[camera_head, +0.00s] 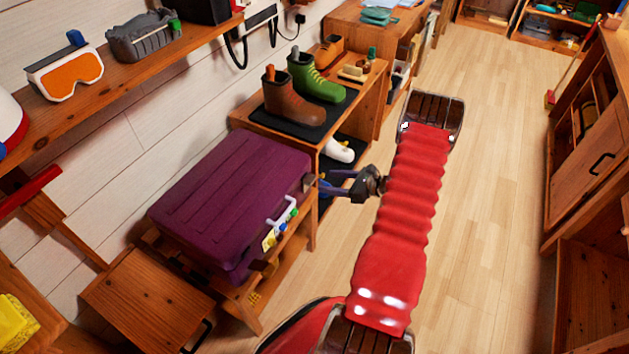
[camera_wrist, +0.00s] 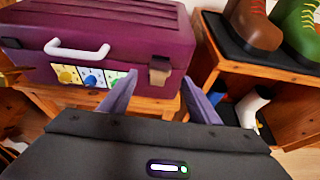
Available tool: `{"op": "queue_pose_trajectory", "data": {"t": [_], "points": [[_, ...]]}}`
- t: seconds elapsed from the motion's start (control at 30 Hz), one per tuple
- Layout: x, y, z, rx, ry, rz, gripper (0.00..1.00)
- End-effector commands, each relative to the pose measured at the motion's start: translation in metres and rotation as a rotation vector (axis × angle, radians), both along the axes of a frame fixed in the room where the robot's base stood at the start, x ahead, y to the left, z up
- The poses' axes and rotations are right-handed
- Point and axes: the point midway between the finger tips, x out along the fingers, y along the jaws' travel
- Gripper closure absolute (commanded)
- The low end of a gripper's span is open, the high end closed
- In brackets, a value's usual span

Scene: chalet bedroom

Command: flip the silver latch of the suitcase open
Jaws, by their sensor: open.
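The purple suitcase (camera_head: 228,190) lies closed on a wooden stand, and its front also shows in the wrist view (camera_wrist: 120,30). A latch (camera_wrist: 159,71) sits at the right of that front. It looks brownish grey rather than clearly silver, and its flap lies against the front. My gripper (camera_head: 318,184) is open and empty at the suitcase's right front corner. In the wrist view its purple-grey fingers (camera_wrist: 158,80) point at the suitcase, one on each side of the latch. Contact with the latch cannot be told.
A white handle (camera_wrist: 78,50) and yellow, blue and green dials (camera_wrist: 91,77) are left of the latch. A shelf (camera_head: 288,130) with boots stands close to the right of the suitcase. The wooden floor (camera_head: 490,150) beyond my red arm is clear.

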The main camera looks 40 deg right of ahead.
Motion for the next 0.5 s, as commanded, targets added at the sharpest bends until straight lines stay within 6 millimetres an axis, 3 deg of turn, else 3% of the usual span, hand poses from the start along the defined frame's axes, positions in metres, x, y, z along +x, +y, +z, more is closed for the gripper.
{"op": "queue_pose_trajectory", "data": {"t": [0.3, 0.5], "points": [[0.043, 0.017, -0.020, 0.000, 0.000, 0.003, 0.44], [0.060, 0.022, -0.027, 0.000, 0.000, 0.001, 0.44]]}}
